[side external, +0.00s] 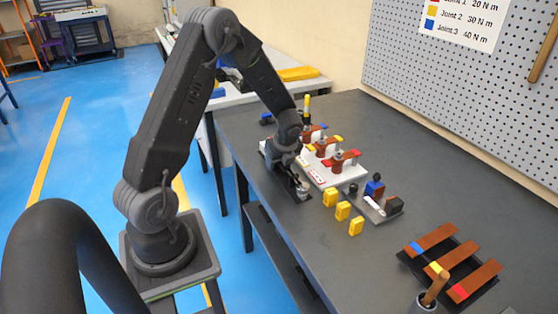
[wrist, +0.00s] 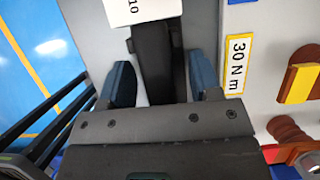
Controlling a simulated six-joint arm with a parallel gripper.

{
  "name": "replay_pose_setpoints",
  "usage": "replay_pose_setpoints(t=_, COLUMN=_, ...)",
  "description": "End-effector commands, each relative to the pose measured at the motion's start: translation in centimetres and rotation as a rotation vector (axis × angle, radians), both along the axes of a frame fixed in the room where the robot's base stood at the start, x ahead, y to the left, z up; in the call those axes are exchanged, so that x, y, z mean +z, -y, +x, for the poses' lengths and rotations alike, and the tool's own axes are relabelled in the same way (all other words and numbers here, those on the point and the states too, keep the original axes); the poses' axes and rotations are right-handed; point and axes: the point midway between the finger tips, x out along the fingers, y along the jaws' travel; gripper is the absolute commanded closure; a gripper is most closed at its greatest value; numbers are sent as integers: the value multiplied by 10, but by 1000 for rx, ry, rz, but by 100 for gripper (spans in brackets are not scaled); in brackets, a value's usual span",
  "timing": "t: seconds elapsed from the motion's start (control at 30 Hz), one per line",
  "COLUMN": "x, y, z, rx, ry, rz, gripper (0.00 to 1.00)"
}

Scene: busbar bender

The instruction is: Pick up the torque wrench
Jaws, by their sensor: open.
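My gripper (side external: 290,165) is low over the work table, at the left edge of the white board. In the wrist view its two blue fingers (wrist: 161,82) are apart. A black elongated object, which looks like the torque wrench (wrist: 155,65), lies between them, with a gap on the left and a narrower one on the right. The gripper body hides its near end. In the side view a dark piece with a grey end (side external: 303,193) shows just below my gripper; I cannot tell whether it is the same tool.
The white board (side external: 320,172) carries brown busbar joints and a "30 N m" label (wrist: 239,64). Several yellow blocks (side external: 343,210) stand in front. A small grey plate (side external: 377,208) holds parts. A black rack with brown bars (side external: 435,240) is at right. The table's left edge is close.

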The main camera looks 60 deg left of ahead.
Motion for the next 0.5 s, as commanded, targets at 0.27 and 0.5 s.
replay_pose_setpoints(t=0.27, x=-1, y=0, z=0, rx=-1, ry=0, rz=0, gripper=43)
replay_pose_setpoints(t=0.5, x=-1, y=0, z=0, rx=-1, ry=0, rz=0, gripper=64)
